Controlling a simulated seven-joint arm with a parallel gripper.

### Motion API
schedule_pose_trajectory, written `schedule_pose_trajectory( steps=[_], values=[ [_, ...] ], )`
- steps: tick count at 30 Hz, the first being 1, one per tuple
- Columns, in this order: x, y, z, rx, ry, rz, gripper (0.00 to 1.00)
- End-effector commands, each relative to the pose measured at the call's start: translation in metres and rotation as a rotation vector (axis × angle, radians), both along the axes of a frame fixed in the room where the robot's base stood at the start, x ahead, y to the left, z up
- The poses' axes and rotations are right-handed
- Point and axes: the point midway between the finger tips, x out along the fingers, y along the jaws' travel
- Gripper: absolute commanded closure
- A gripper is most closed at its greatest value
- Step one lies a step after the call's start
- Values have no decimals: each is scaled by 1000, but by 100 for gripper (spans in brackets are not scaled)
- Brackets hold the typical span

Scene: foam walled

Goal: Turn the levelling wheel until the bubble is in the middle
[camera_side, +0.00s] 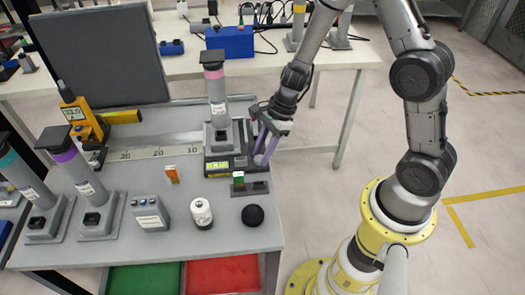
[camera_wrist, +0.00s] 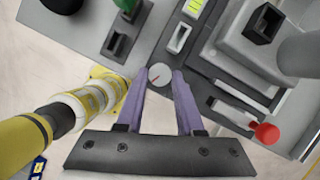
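The levelling wheel (camera_wrist: 159,75) is a small pale disc with a red line, at the edge of the dark instrument base (camera_wrist: 213,70). My gripper (camera_wrist: 160,73) has its two purple fingers on either side of the wheel, with no clear gap; I cannot tell whether they press on it. In the side view my gripper (camera_side: 262,160) points down at the right end of the base and hides the wheel. A yellow-green vial (camera_side: 217,165) lies on the front of the base. It is cut by the top edge in the wrist view (camera_wrist: 194,8). The bubble's position is too small to read.
A column with a pink band (camera_side: 215,86) rises from the base. A red ball knob (camera_wrist: 266,132) sits beside the right finger. A grey slotted block with a green piece (camera_side: 238,179), a black dome (camera_side: 252,215) and a white canister (camera_side: 202,213) stand in front. The bench's right edge is close.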

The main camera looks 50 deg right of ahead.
Motion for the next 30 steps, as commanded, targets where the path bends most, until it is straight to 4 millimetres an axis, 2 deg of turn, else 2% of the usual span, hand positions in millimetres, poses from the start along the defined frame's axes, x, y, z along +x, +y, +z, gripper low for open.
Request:
schedule_pose_trajectory(
  steps=[1, 4, 5, 17, 30],
  values=[
    [0, 0, 0, 0, 0, 0, 81],
    [0, 0, 0, 1, 0, 0, 99],
    [0, 0, 0, 1, 0, 0, 100],
    [1, 0, 1, 2, -1, 52, 100],
    [4, -1, 1, 1, -1, 345, 100]
  ],
)
